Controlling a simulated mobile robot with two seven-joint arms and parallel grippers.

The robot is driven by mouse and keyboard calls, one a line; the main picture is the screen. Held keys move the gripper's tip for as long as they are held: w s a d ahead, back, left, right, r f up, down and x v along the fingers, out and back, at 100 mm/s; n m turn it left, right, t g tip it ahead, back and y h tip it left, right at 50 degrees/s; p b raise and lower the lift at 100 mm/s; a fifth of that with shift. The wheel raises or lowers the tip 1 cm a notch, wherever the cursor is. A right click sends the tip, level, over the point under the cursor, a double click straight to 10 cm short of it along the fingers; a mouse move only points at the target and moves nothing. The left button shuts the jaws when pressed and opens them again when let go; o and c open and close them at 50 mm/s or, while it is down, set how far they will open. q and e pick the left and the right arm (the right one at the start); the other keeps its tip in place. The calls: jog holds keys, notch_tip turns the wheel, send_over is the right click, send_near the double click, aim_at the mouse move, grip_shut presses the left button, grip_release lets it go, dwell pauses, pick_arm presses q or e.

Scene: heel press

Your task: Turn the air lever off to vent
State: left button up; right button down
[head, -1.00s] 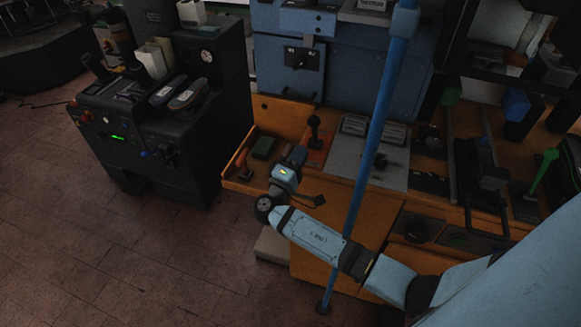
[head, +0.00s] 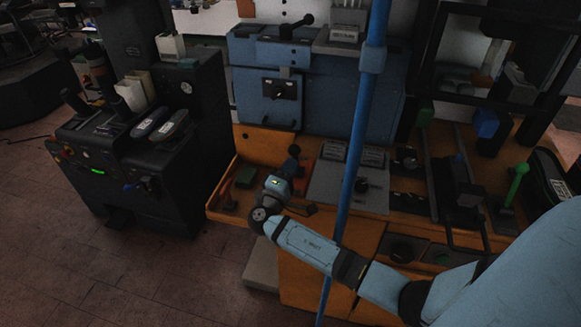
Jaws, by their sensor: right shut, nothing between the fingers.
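No lever carries a label I can read as air. A black lever (head: 283,88) sits on a dark plate on the front of the blue cabinet (head: 330,105). Another black lever (head: 297,26) with a ball knob is on top of that cabinet. A black knob (head: 294,150) stands over a red plate on the orange bench. My right gripper (head: 291,167) is shut and empty, just below this knob in the picture; whether they touch I cannot tell. It partly hides the knob's base. My left gripper is not in view.
A grey panel (head: 325,184) with a black knob lies right of my gripper. A green-handled lever (head: 517,184) is at far right. A dark machine (head: 165,190) stands left; floor is clear in front.

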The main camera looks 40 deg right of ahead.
aim_at(293, 156)
jog(key=shift+w+d+r+g+y+p, duration=0.2)
jog(key=shift+r+y+p, duration=0.2)
jog(key=shift+p, duration=0.15)
jog(key=shift+w+d+r+g+y+p, duration=0.2)
jog(key=shift+r+y+p, duration=0.15)
jog(key=shift+p, duration=0.15)
jog(key=shift+w+d+r+n+g+y+p, duration=0.35)
jog(key=shift+y+p, duration=0.3)
jog(key=shift+p, duration=0.4)
jog(key=y+p, duration=0.1)
jog(key=w+d+g+y+p, duration=0.1)
jog(key=p, duration=0.1)
jog(key=shift+d+r+n, duration=0.15)
jog(key=shift+r+n, duration=0.05)
jog(key=shift+n, duration=0.05)
jog(key=shift+w+d+f+g+y+p, duration=0.15)
jog(key=shift+w+d+g+y+p, duration=0.15)
jog(key=shift+y+p, duration=0.2)
jog(key=shift+w+d+f, duration=0.1)
jog(key=shift+w+d, duration=0.05)
jog(key=shift+d, duration=0.25)
jog(key=shift+w, duration=0.1)
jog(key=shift+r, duration=0.2)
